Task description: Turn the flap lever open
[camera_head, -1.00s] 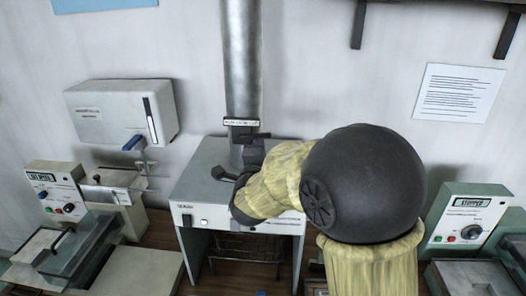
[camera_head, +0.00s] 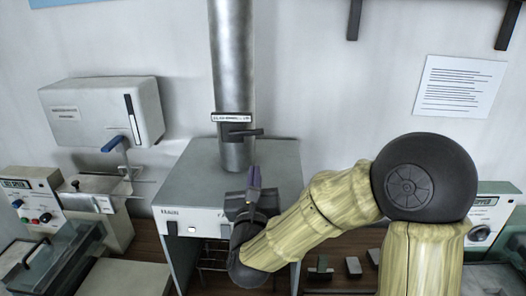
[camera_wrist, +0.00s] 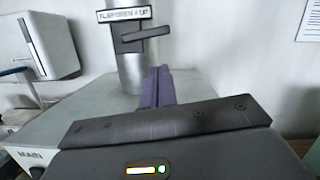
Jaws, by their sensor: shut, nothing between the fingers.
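The flap lever (camera_head: 246,132) is a dark handle on the front of the grey metal pipe (camera_head: 231,70), pointing right and roughly level. It also shows in the wrist view (camera_wrist: 147,33), just below a white label (camera_wrist: 124,14) that seems to read "FLAP OPEN = UP". My gripper (camera_head: 254,178) is over the grey cabinet top, below and in front of the lever and apart from it. Its purple-grey fingers (camera_wrist: 158,86) are together and empty, pointing toward the pipe. The lever is not hidden in either view.
The pipe rises from a grey cabinet (camera_head: 275,160) with a switch panel. Paper (camera_head: 460,87) is on the wall at right. The space right of the pipe is clear.

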